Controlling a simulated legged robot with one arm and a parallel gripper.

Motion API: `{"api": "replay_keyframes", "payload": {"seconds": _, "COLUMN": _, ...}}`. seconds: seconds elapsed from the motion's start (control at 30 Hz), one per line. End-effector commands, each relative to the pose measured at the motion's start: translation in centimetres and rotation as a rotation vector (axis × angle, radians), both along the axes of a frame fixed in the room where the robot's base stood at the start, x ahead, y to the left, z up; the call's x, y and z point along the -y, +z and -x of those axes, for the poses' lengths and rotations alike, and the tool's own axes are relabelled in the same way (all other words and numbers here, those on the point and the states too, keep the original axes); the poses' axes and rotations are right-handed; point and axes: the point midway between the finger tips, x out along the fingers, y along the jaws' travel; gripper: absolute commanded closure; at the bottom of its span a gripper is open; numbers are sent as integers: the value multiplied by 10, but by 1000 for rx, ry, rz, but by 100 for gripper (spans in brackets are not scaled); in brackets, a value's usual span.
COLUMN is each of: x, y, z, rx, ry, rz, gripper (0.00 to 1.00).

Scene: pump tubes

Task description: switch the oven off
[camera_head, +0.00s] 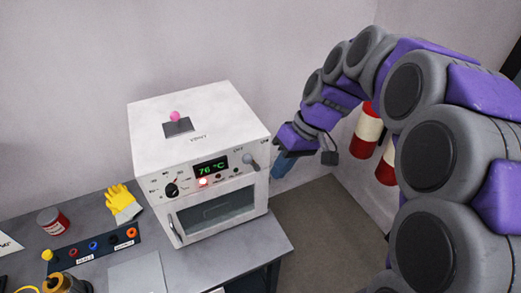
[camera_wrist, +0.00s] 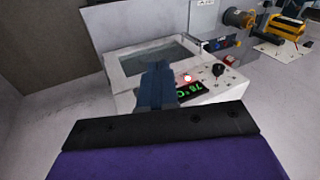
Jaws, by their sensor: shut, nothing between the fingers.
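The white oven (camera_head: 200,130) stands on a grey table, its front facing me. Its green display (camera_head: 210,167) reads 76 °C, and a red light (camera_head: 203,183) below it is lit. A grey lever switch (camera_head: 250,160) is at the right end of the panel, and a black knob (camera_head: 171,190) is at the left. My gripper (camera_head: 281,168) is shut and empty, just right of the lever and apart from it as far as I can tell. In the wrist view my gripper (camera_wrist: 157,85) covers part of the panel, and I cannot make out the lever there.
Yellow gloves (camera_head: 122,200), a red jar (camera_head: 53,220) and a strip of coloured connectors (camera_head: 93,246) lie to the left. Red-and-white cylinders (camera_head: 367,130) stand behind my arm. Floor is clear right of the table.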

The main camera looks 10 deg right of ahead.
Motion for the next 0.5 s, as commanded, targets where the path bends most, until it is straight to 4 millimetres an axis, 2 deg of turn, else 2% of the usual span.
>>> {"api": "replay_keyframes", "payload": {"seconds": 0.03, "x": 5, "y": -1, "z": -20, "rx": 19, "ry": 14, "rz": -30, "gripper": 100}}
{"api": "replay_keyframes", "payload": {"seconds": 0.23, "x": 31, "y": 2, "z": -91, "rx": 139, "ry": 79, "rz": -141, "gripper": 100}}
{"api": "replay_keyframes", "payload": {"seconds": 0.4, "x": 54, "y": -1, "z": -130, "rx": 220, "ry": 114, "rz": -196, "gripper": 100}}
{"api": "replay_keyframes", "payload": {"seconds": 0.5, "x": 63, "y": -1, "z": -141, "rx": 252, "ry": 127, "rz": -209, "gripper": 100}}
